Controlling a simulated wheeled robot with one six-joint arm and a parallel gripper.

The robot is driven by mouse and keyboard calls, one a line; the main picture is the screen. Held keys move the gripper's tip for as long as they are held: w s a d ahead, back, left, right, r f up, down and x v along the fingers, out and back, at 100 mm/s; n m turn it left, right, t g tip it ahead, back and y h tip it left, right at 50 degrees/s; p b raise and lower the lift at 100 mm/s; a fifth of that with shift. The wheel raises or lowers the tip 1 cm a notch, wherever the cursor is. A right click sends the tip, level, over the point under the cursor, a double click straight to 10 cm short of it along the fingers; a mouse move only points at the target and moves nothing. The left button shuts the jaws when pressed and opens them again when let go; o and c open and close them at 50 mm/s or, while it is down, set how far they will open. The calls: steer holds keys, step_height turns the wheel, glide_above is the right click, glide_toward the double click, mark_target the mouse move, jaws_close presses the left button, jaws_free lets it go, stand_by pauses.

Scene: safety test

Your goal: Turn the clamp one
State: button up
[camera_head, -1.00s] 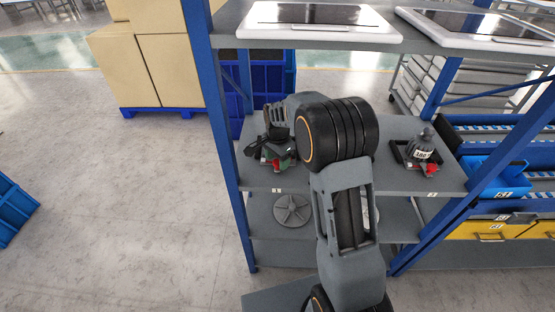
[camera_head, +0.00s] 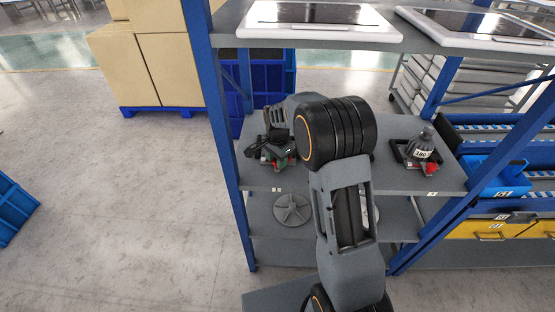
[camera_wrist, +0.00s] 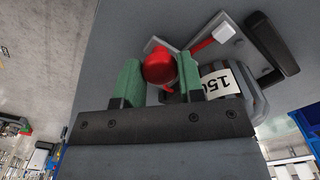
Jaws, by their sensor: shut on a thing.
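Clamp one (camera_head: 283,162) sits on the middle shelf at the left, near the label 1, and my arm partly hides it in the head view. In the wrist view its round red knob (camera_wrist: 159,66) lies between the two green finger pads of my gripper (camera_wrist: 158,84). My gripper is shut on this knob. Beside it in the wrist view are a grey body with a white label (camera_wrist: 219,83) reading about 150, a red lever with a pale tip, and a dark handle.
White framed panels (camera_head: 318,22) lie on the top shelf above. Blue posts (camera_head: 213,110) frame the shelf. A grey round base (camera_head: 292,209) lies on the shelf below.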

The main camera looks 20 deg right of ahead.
steer(key=shift+n, duration=0.3)
steer(key=n+b, duration=0.1)
steer(key=n, duration=0.2)
steer(key=shift+n, duration=0.3)
steer(key=n, duration=0.4)
steer(key=shift+n, duration=0.3)
steer(key=n+b, duration=0.1)
steer(key=n, duration=0.3)
steer(key=shift+n, duration=2.5)
steer(key=o, duration=0.9)
steer(key=shift+r, duration=0.1)
step_height(320, 180, up, 14)
steer(key=shift+f+b, duration=0.15)
steer(key=shift+b, duration=0.2)
